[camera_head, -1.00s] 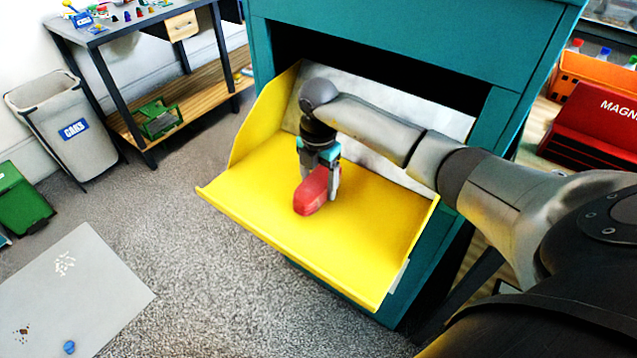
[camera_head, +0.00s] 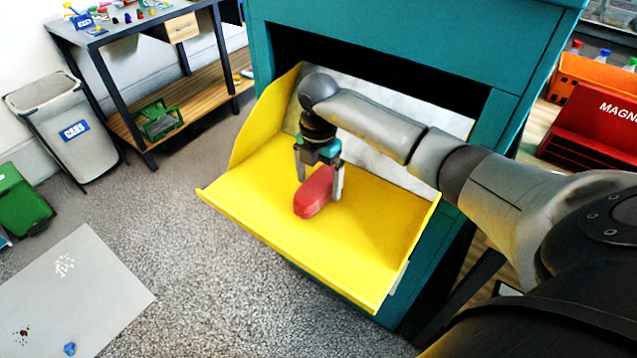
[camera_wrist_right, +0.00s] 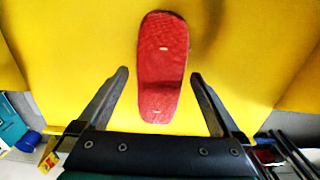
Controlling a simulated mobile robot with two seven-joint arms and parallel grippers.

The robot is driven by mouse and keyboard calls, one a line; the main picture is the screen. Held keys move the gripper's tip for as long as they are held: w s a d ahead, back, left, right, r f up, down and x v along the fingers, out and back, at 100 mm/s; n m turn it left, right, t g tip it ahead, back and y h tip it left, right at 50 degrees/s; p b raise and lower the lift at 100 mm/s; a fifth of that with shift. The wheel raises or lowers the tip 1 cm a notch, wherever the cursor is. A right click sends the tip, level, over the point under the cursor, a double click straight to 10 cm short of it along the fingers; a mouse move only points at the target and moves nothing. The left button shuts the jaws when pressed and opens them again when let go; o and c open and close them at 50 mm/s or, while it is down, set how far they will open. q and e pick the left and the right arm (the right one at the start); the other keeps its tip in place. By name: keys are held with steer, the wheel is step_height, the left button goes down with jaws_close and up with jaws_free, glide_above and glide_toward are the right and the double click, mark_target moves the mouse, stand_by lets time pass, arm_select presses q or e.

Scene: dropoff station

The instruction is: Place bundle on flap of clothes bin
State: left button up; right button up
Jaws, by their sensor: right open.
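The bundle (camera_head: 314,193) is a red, elongated, rounded piece lying on the yellow flap (camera_head: 270,215) of the teal clothes bin (camera_head: 410,40). The flap is folded out from the bin's dark opening. My right gripper (camera_head: 319,190) is just above the flap with its fingers open, one on each side of the bundle. In the right wrist view the bundle (camera_wrist_right: 162,65) lies on yellow between and ahead of the two fingertips (camera_wrist_right: 160,74), with a gap on both sides. My left gripper is not in view.
A grey bin (camera_head: 65,125) labelled CANS, a green bin (camera_head: 22,200) and a dark table (camera_head: 120,30) stand at the left. A light mat (camera_head: 75,295) lies on the carpet. Red and orange boxes (camera_head: 600,120) are at the right.

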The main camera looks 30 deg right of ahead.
mark_target(319, 182)
step_height(319, 182, up, 11)
steer(key=p, duration=0.1)
stand_by(0.4)
